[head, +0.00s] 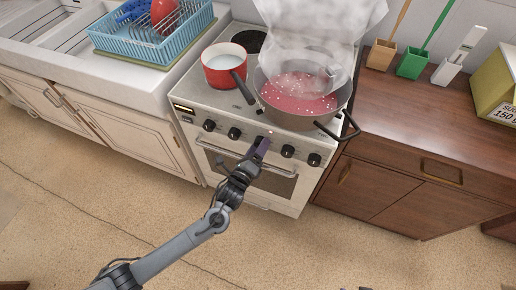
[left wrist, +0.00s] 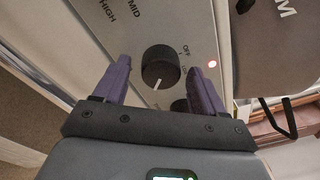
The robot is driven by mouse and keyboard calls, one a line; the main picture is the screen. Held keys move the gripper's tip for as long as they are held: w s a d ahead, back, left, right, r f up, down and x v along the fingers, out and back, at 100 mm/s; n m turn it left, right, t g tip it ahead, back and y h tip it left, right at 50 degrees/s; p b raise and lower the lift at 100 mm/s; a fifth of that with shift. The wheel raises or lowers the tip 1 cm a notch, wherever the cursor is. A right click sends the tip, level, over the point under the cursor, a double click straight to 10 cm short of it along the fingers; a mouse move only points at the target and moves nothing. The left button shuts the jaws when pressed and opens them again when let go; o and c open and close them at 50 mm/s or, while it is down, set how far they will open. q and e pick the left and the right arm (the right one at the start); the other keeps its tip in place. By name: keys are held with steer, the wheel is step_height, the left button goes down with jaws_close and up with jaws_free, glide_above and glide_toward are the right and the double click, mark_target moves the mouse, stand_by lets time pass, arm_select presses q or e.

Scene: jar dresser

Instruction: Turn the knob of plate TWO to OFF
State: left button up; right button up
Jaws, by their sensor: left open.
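The stove (head: 255,170) has a row of black knobs on its front panel. My left gripper (head: 262,147) is at the middle of this row, covering part of it in the head view. In the left wrist view, a black knob (left wrist: 160,67) lies between the two purple fingers of my open left gripper (left wrist: 160,85), with gaps on both sides. The knob's white mark points toward the lower edge of the picture. OFF is printed at its upper right, MID and HIGH at the upper left. No plate number is readable. My right gripper is not in view.
A large steaming pan (head: 298,117) with pink contents sits on the right of the stove, its handle jutting past the front. A red pot (head: 224,80) stands at the left. A wooden counter (head: 430,125) is at the right.

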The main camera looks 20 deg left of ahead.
arm_select(q)
steer(key=shift+c, duration=0.5)
steer(key=c, duration=1)
steer(key=shift+o, duration=0.2)
